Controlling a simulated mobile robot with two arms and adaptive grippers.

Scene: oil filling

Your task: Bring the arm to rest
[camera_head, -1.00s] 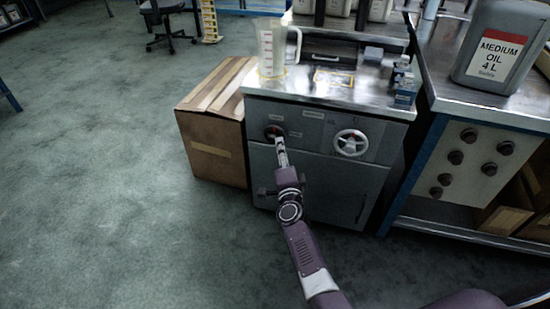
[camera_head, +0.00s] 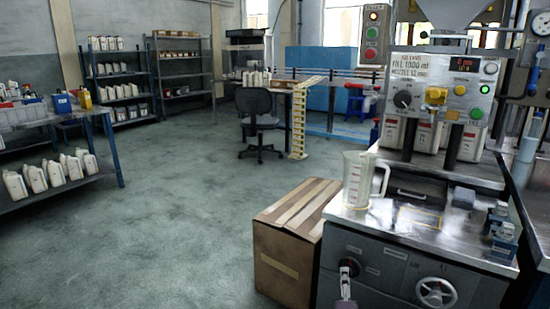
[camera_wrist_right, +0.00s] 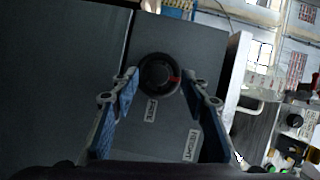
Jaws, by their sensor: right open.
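My right gripper (camera_head: 348,272) is at the bottom of the head view, in front of the grey cabinet (camera_head: 385,275) that carries the filling machine. In the right wrist view its two blue-padded fingers (camera_wrist_right: 163,92) stand apart, open. A round black knob (camera_wrist_right: 158,74) with a red mark shows between and beyond the fingertips, on the cabinet's front panel. The fingers do not clearly grip it, and I cannot tell whether they touch it. Most of my right arm is below the head view. My left gripper is not in view.
A clear measuring jug (camera_head: 361,180) stands on the metal worktop. A white handwheel (camera_head: 436,292) sits right of the knob. A cardboard box (camera_head: 283,262) stands on the floor left of the cabinet. The floor further left is open.

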